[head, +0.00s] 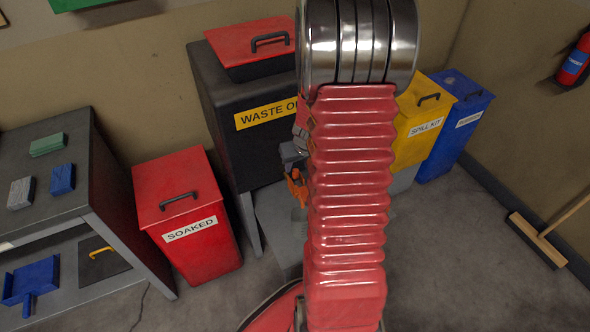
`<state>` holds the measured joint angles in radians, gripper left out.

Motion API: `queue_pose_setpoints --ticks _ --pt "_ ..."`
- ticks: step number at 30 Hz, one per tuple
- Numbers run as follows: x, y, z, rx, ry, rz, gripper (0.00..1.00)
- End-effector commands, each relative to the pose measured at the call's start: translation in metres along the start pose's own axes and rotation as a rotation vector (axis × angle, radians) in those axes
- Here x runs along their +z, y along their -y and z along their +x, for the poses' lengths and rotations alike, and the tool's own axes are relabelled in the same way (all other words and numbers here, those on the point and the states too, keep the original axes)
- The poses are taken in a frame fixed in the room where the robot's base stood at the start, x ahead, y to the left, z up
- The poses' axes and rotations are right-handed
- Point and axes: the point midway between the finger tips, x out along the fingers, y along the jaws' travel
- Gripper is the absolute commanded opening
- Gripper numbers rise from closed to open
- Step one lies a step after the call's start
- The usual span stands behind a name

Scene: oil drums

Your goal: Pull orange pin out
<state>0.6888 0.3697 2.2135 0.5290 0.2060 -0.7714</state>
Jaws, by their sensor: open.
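A small orange piece (296,187), probably the pin, shows just left of my red arm, above a grey surface (275,215). Its lower end and what it sits in are unclear. My gripper (294,153) is mostly hidden behind the arm; only some dark grey metal parts peek out at the arm's left edge, just above the orange piece. Its jaws are open. I cannot tell whether they touch the orange piece.
A black waste oil bin (225,100) stands behind. A red bin labelled SOAKED (190,210) and a dark shelf (60,190) are at left. Yellow (415,140) and blue (455,130) bins stand right.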

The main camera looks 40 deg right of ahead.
Motion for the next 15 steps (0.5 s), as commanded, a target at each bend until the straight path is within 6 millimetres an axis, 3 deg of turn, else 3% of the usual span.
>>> queue_pose_setpoints --ticks 15 --pt "0.000 0.000 0.044 0.000 0.000 0.000 0.41"
